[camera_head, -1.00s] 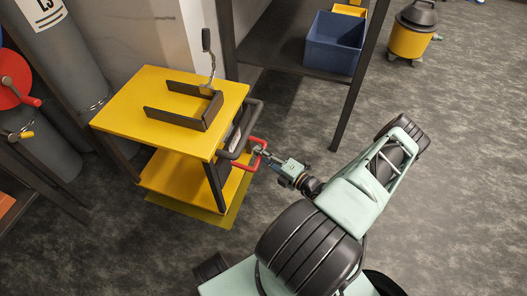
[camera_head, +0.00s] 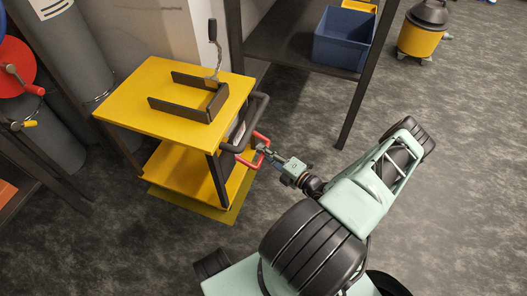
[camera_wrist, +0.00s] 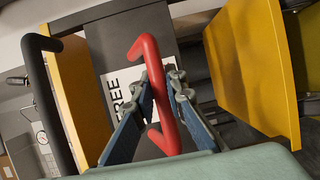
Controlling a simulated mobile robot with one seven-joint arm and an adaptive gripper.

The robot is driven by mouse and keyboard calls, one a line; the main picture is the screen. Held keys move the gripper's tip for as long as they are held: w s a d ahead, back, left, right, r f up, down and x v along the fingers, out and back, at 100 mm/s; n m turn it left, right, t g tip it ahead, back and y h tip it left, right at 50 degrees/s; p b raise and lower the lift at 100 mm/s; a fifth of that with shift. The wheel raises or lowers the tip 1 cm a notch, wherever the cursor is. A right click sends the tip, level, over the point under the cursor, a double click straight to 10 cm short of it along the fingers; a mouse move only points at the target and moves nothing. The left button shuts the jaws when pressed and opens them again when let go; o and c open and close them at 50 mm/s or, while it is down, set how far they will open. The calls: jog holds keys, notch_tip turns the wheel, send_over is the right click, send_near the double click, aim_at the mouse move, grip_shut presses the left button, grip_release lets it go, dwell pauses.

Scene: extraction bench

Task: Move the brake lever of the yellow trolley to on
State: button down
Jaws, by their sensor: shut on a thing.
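The yellow trolley (camera_head: 130,108) stands left of the middle in the head view, with a dark push handle (camera_head: 262,108) on its right side. The red brake lever (camera_head: 245,162) sticks out below that handle. In the wrist view the red lever (camera_wrist: 148,52) is a bent bar in front of a dark panel. A white label (camera_wrist: 117,92) behind it reads "FREE", partly hidden. My gripper (camera_head: 264,153) is at the lever. In the wrist view my gripper (camera_wrist: 162,88) has its fingers on either side of the red bar, shut on it.
A shelf post (camera_head: 358,105) stands behind my arm, with a blue bin (camera_head: 340,42) on the shelf. Grey cylinders (camera_head: 75,55) stand at left.

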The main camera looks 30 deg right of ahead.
jog(key=shift+f, duration=0.15)
jog(key=c, duration=1.9)
grip_release()
jog(key=shift+c, duration=0.2)
jog(key=shift+r, duration=0.2)
